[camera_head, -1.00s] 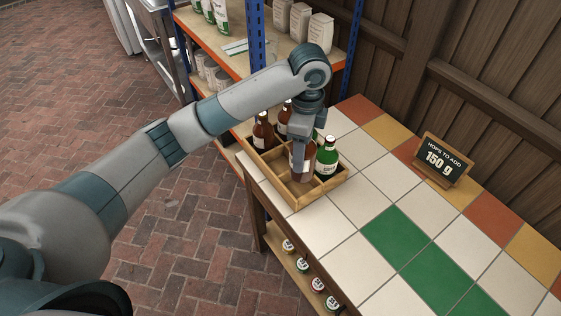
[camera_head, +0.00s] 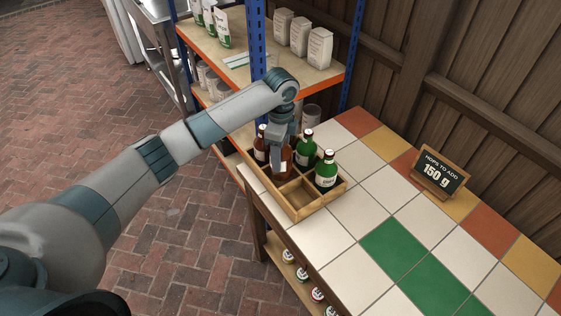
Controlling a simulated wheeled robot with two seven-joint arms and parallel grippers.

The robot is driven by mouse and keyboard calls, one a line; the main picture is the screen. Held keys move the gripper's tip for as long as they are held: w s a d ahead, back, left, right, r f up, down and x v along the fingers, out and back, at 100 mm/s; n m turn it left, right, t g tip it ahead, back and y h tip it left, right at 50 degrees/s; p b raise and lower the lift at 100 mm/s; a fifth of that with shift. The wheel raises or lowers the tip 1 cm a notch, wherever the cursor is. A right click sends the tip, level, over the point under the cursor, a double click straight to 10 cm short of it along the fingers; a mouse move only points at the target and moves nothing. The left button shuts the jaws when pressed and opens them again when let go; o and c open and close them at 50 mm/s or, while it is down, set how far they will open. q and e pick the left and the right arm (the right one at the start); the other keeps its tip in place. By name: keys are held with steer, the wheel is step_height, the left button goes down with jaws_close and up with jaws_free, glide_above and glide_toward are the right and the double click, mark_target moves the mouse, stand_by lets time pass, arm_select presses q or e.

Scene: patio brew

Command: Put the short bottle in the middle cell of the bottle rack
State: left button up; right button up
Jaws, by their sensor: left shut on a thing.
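The wooden bottle rack (camera_head: 322,204) stands at the left end of the tiled table. My left gripper (camera_head: 279,157) points down over the rack, shut on a brown bottle (camera_head: 287,167) with a pale label. The held bottle is upright at the rack's middle area; its lower end is hidden by the dividers, so I cannot tell if it touches the rack floor. Another brown bottle (camera_head: 260,147) stands at the rack's back left. One green bottle (camera_head: 306,149) stands at the back and another (camera_head: 326,171) at the right. The front cells look empty. My right gripper is not in view.
A sign reading 150 g (camera_head: 438,174) stands on the table to the right. The table between is clear, with a green tile patch (camera_head: 395,247). A shelf unit (camera_head: 330,79) with bags stands behind the rack. Capped bottles (camera_head: 303,275) sit on a ledge below the table.

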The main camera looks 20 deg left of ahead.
arm_select(q)
step_height(320, 180, down, 3)
steer(key=shift+r+p, duration=0.2)
steer(key=shift+p, duration=0.5)
steer(key=shift+f, duration=0.65)
steer(key=o, duration=1.5)
steer(key=shift+f, duration=0.15)
step_height(320, 180, up, 12)
steer(key=shift+r+b, duration=0.15)
steer(key=shift+b, duration=1.1)
